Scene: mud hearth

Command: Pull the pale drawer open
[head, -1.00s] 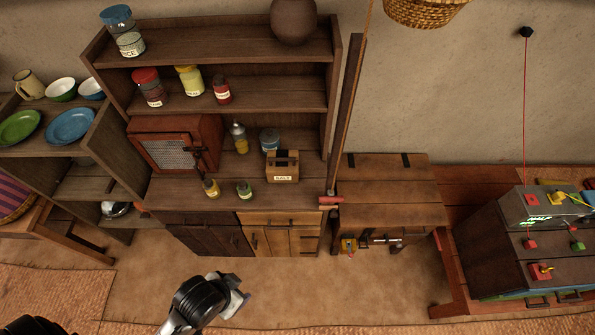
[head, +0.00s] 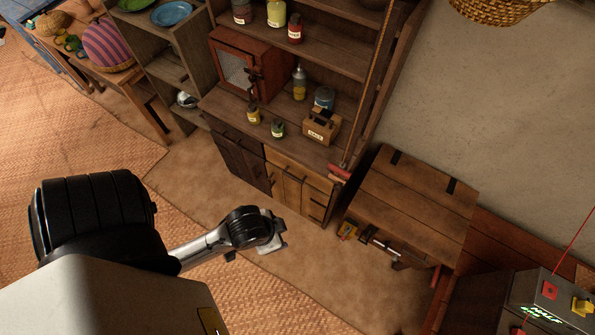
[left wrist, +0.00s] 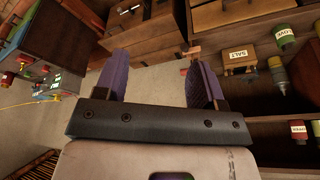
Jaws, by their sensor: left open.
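The pale drawer (head: 300,172) is the light wood drawer under the worktop of the dark wooden cabinet, right of a dark drawer (head: 238,144). It looks closed, with a small dark handle on its front. A pale cupboard door lies below it. My left gripper (head: 272,236) is in front of and below the pale section, apart from it, over the floor. In the left wrist view its two purple fingers (left wrist: 158,72) are spread with nothing between them. Wooden drawer fronts (left wrist: 210,17) show beyond the fingers there. My right gripper is not in view.
A wooden salt box (head: 321,127) and small bottles stand on the worktop (head: 222,103). A low wooden table (head: 415,195) with tools at its front stands right of the cabinet. A red-handled thing (head: 339,174) hangs at the cabinet's right edge. The floor in front is clear.

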